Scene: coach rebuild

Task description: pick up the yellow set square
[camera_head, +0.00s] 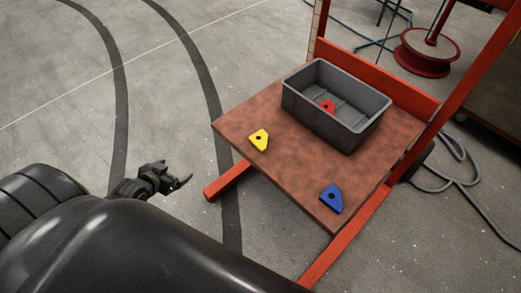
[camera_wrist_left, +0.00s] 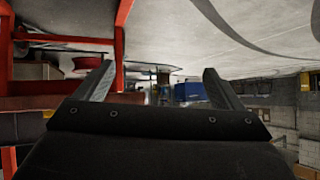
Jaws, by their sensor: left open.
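The yellow set square (camera_head: 259,140), a small plate with a dark hole, lies flat on the brown tabletop (camera_head: 290,165) near its left edge in the head view. My left gripper (camera_head: 183,182) is open and empty, left of the table and apart from it and from the yellow set square. In the left wrist view its two fingers (camera_wrist_left: 155,85) stand wide apart with nothing between them. The yellow set square cannot be made out in that view. My right gripper is not in view.
A blue set square (camera_head: 331,198) lies near the table's front corner. A grey bin (camera_head: 361,133) on the table holds a red set square (camera_head: 328,106). Orange frame posts (camera_head: 470,75) rise at the table's right. A red reel (camera_head: 427,55) and hoses lie beyond. Floor left is clear.

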